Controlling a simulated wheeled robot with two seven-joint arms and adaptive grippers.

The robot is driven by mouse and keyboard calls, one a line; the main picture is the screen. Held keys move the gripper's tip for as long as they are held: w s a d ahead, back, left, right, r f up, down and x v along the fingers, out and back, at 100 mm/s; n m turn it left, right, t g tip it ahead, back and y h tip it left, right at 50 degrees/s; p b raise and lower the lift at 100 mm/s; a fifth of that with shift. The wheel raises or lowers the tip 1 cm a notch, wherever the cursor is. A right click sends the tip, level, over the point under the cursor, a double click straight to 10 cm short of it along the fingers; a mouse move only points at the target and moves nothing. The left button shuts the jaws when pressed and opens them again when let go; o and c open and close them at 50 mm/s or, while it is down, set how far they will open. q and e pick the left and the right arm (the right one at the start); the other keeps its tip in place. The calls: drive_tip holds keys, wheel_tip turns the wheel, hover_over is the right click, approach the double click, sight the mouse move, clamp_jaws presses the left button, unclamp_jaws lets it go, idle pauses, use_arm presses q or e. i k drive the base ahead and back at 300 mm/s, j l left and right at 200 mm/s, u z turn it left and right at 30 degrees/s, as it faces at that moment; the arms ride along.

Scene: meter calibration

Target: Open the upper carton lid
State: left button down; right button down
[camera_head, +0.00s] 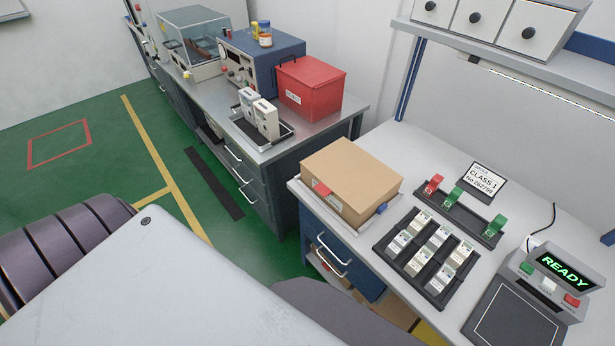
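A brown cardboard carton (352,178) sits at the left end of the white bench, in the middle of the head view. Its top is closed and flat. A red tab (322,189) is on its front upper edge. A tray edge with a blue corner shows beneath the carton at its right. I see only one carton on this bench. Neither gripper shows; only large parts of my own body fill the lower left.
Right of the carton are a black tray of meters (426,252), a rack with red and green blocks (457,208), an order sign (483,184) and a device reading READY (565,266). A side bench holds a red box (309,87). A shelf (510,60) overhangs the bench's back.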

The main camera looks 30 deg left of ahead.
sight(342, 168)
drive_tip(key=i+j+u, duration=0.2)
drive_tip(key=u, duration=0.25)
drive_tip(key=i+j+u, duration=0.1)
drive_tip(key=u, duration=0.4)
drive_tip(key=k+l+u, duration=0.3)
drive_tip(key=k+l, duration=0.2)
drive_tip(key=k, duration=0.1)
